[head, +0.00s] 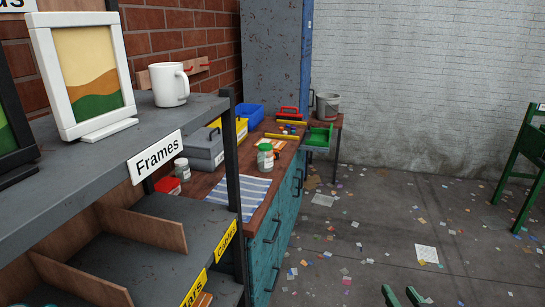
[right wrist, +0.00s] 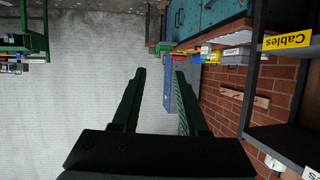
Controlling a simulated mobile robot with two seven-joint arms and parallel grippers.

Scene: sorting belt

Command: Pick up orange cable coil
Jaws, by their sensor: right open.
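I cannot make out an orange cable coil for certain in either view. A small orange-brown patch (head: 203,299) shows at the bottom edge of the shelf in the head view, too cut off to identify. My right gripper (head: 403,296) shows only its two green fingertips at the bottom right of the head view, over the floor. In the right wrist view my right gripper (right wrist: 160,76) is open, with nothing between its fingers. My left gripper is not in view.
A grey shelf (head: 60,187) with wooden dividers (head: 146,229) fills the left; it holds a picture frame (head: 85,75) and mug (head: 169,84). A yellow "Cables" label (right wrist: 287,40) appears inverted. Beyond stands a cluttered workbench (head: 262,222). Paper scraps litter the open floor at right.

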